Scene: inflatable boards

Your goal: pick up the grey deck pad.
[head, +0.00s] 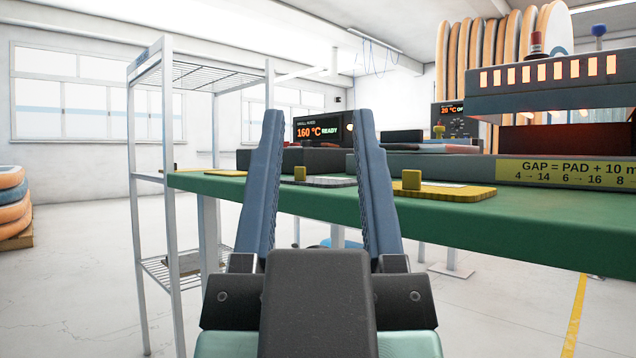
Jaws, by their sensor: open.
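The grey deck pad (322,182) appears to be the thin, flat grey piece lying on the green bench (500,222), seen between my fingers. A small yellow block (299,173) stands at its left part. My gripper (317,118) is open and empty in the foreground, its two blue fingers pointing up in the picture. The pad shows beyond the gap between them, apart from both as far as I can tell. Its right end meets the outline of the right finger, so that end may be partly hidden.
A yellow pad (460,191) with a yellow block (411,180) lies to the right on the bench. A heated press (545,85) stands behind it. A wire rack (165,200) stands left of the bench; stacked boards (12,210) sit far left.

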